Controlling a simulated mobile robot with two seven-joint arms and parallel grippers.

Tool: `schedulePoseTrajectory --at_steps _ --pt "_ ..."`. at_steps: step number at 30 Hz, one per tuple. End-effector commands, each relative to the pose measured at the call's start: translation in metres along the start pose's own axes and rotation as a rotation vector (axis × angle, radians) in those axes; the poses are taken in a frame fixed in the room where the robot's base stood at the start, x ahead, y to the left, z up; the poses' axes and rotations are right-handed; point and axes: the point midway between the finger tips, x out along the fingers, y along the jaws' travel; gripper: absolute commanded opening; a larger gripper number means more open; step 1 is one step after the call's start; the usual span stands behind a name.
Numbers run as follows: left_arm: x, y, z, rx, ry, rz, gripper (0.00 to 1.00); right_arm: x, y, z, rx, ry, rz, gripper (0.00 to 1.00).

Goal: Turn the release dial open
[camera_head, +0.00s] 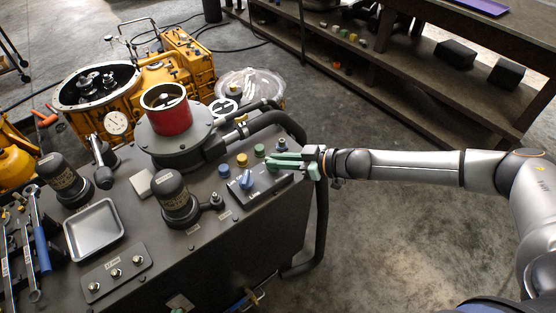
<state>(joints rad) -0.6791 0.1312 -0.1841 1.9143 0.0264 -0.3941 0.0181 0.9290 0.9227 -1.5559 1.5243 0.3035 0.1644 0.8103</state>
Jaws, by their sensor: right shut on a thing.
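My right gripper (274,162), with green fingers, reaches in from the right over the far right corner of the dark console (225,236). Its fingers are shut on a small part at the console top. The fingers cover that part, so I cannot tell its shape. A blue dial (246,180) sits on a small plate labelled "LINE", just left of and nearer than the fingertips, apart from them. No other label marks a release dial that I can read. My left gripper is not in view.
Black hoses curve behind my gripper. The floor (395,235) at right is clear.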

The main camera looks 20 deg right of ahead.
Motion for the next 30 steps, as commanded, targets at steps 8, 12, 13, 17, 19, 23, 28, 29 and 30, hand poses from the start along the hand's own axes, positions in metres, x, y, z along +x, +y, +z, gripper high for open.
schedulePoseTrajectory --at_steps 8,12,13,17,19,23,28,29,30 --pt "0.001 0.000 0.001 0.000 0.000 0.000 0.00 0.001 0.006 -0.001 -0.064 -0.001 -0.137 0.00" --pt "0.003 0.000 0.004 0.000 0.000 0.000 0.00 0.001 0.007 0.000 -0.099 -0.002 -0.222 0.00" --pt "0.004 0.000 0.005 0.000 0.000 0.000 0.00 0.002 0.008 0.000 -0.108 -0.002 -0.243 0.00" --pt "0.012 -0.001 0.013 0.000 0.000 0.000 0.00 0.003 0.009 0.003 -0.151 -0.002 -0.348 0.00" --pt "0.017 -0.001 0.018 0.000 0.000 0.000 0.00 0.004 0.010 0.004 -0.173 -0.003 -0.401 0.00" --pt "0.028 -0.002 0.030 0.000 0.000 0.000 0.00 0.005 0.011 0.005 -0.210 -0.002 -0.493 0.00" --pt "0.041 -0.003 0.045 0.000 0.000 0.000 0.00 0.006 0.011 0.004 -0.246 -0.002 -0.587 0.00" --pt "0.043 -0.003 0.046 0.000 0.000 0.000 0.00 0.006 0.011 0.004 -0.251 -0.001 -0.600 0.00" --pt "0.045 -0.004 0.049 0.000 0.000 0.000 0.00 0.006 0.011 0.003 -0.258 -0.001 -0.615 0.00"
